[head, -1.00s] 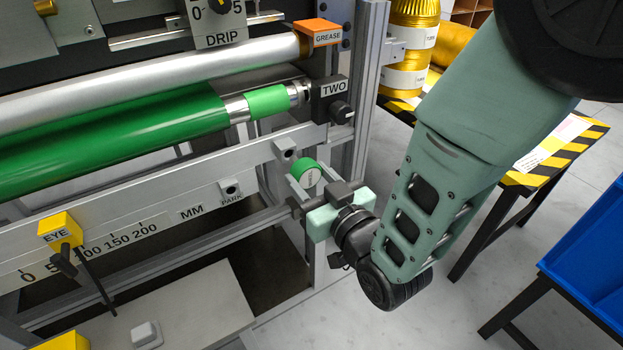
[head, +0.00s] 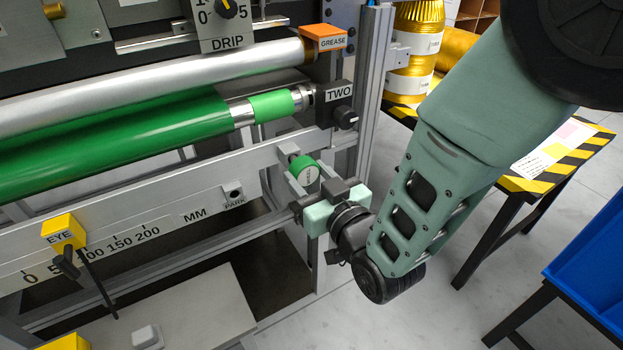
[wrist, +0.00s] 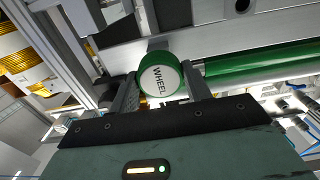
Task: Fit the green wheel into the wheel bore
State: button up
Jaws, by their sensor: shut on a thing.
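The green wheel (head: 304,172), with a white face lettered WHEEL, is held between the two fingers of my gripper (head: 308,182). The wheel also shows in the wrist view (wrist: 162,80), its lettered face towards the camera. My gripper is shut on it from both sides. Just behind the wheel, on the grey rail, is a small grey block (head: 287,151), which I take to hold the wheel bore. The wheel covers most of it in the head view, and its hole is hidden. I cannot tell whether wheel and block touch.
A similar block marked PARK (head: 233,190) sits left on the same rail (head: 170,222). The green roller (head: 130,130) and the block marked TWO (head: 338,92) are above. A striped table (head: 560,150) and a blue bin (head: 595,240) stand at right.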

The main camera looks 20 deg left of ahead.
jog(key=shift+x, duration=1.05)
jog(key=o, duration=1.2)
jog(key=shift+c, duration=0.2)
jog(key=shift+s+d, duration=0.1)
jog(key=p+v, duration=0.4)
jog(key=v, duration=1.3)
jog(key=shift+p, duration=0.4)
jog(key=shift+s, duration=0.1)
